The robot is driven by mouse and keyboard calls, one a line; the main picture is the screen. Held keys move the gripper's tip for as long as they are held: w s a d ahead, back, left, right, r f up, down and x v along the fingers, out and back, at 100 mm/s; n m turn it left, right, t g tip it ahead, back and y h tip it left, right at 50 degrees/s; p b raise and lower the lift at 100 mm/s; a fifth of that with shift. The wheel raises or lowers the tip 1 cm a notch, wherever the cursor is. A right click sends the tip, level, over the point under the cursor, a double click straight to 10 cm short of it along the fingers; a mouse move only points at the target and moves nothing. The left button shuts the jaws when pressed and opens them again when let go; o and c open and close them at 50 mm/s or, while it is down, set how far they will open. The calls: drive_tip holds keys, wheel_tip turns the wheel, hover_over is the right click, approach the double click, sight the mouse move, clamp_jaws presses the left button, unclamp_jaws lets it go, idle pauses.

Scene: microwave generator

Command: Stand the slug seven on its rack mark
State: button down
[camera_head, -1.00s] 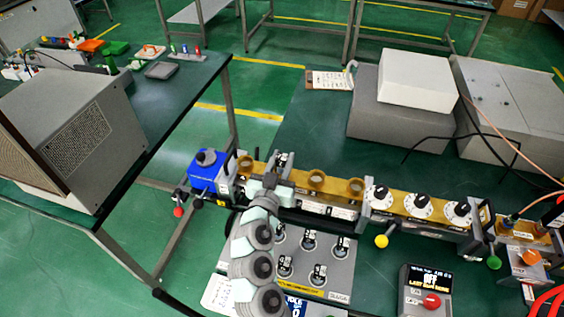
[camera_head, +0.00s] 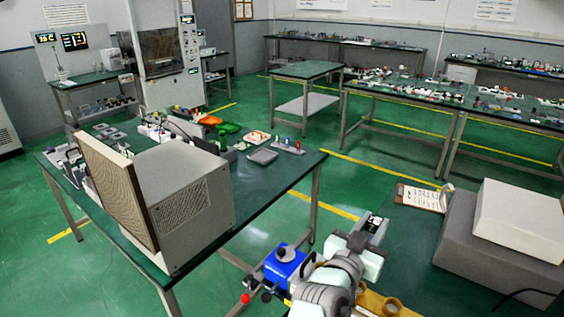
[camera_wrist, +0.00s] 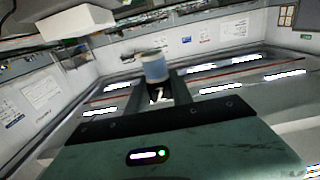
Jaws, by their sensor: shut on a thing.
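My gripper (camera_head: 366,236) is at the lower middle right of the head view, above the near end of the waveguide bench. It is shut on a small slug (camera_head: 376,224) with a black and white label. In the wrist view the slug (camera_wrist: 153,68) shows as a pale blue-grey cylinder between the fingers, with a white character on black below it, too blurred to read surely. The slug rack and its marks are not plainly in view.
A blue block (camera_head: 284,268) with a dark knob stands left of my arm. A grey case (camera_head: 470,255) carries a white box (camera_head: 525,225) at right. A large grey cabinet (camera_head: 185,200) stands on the left table (camera_head: 262,195). Green floor separates the tables.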

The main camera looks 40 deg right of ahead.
drive_tip(key=w+a+f+n+t+y, duration=0.4)
drive_tip(key=w+a+f, duration=0.3)
drive_tip(key=w+a, duration=0.45)
drive_tip(key=w+a+f+n+t+y, duration=0.2)
drive_tip(key=w+a+f+n+t, duration=0.2)
drive_tip(key=w+a+f+t, duration=0.5)
drive_tip(key=w+a+f+n+t+y, duration=0.1)
drive_tip(key=a+f+n+y, duration=0.25)
drive_tip(key=a, duration=0.65)
drive_tip(key=a+f+n+y, duration=0.2)
drive_tip(key=a+f+y, duration=0.2)
drive_tip(key=a, duration=0.6)
drive_tip(key=w+a+f+n+t+y, duration=0.15)
drive_tip(key=a+f+y, duration=0.25)
drive_tip(key=a, duration=0.7)
drive_tip(key=s+r+p, duration=0.3)
drive_tip(key=r+p, duration=0.7)
drive_tip(key=p, duration=0.1)
drive_tip(key=s+r+p, duration=0.4)
drive_tip(key=r+p, duration=0.5)
drive_tip(key=p, duration=0.2)
drive_tip(key=s+r+n+p, duration=0.1)
drive_tip(key=s+r+p, duration=0.2)
drive_tip(key=r+p, duration=0.7)
drive_tip(key=shift+s+a+r+g+p, duration=0.25)
drive_tip(key=shift+r+g+p, duration=0.1)
drive_tip(key=shift+p, duration=0.45)
drive_tip(key=shift+f, duration=0.1)
